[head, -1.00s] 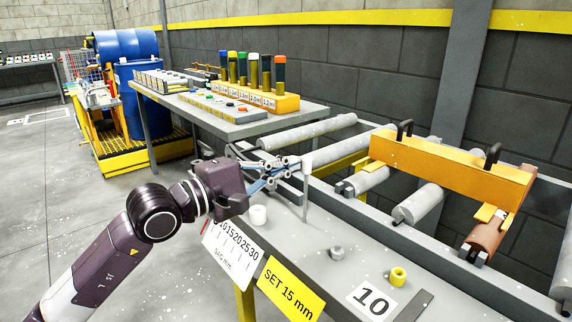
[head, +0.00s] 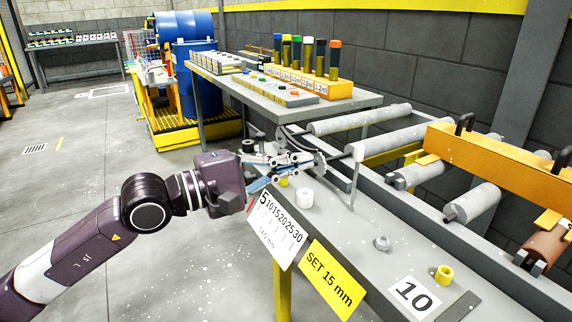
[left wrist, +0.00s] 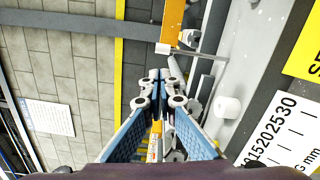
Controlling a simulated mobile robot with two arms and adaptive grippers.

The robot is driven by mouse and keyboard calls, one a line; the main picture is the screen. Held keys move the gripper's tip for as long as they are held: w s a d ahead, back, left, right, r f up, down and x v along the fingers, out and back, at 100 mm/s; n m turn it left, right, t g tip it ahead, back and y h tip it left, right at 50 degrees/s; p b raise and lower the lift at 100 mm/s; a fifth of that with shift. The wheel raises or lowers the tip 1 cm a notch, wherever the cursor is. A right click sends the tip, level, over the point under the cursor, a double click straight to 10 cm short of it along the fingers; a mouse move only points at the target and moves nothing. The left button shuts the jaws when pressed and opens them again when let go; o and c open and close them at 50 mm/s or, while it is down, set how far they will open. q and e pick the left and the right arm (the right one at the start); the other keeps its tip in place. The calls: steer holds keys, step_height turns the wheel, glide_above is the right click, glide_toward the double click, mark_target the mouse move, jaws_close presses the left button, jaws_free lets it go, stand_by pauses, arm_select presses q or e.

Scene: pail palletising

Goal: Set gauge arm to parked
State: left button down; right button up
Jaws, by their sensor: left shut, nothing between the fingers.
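A thin grey upright post with a white cap (head: 355,152) stands at the far edge of the grey bench; it looks like the gauge arm, but I cannot be sure. In the left wrist view it appears as a bar with a white end (left wrist: 195,53), beyond my fingertips. My left gripper (head: 320,163) is shut and empty, left of the post with a small gap. Its closed fingers also show in the left wrist view (left wrist: 162,80). A white scale card (head: 277,232) marked in mm hangs on the bench front. My right gripper is not in view.
Rollers (head: 360,119) and an orange beam (head: 480,160) lie behind. The floor at left is clear.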

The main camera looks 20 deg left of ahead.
arm_select(q)
steer(key=shift+v, duration=1.25)
steer(key=shift+a, duration=0.1)
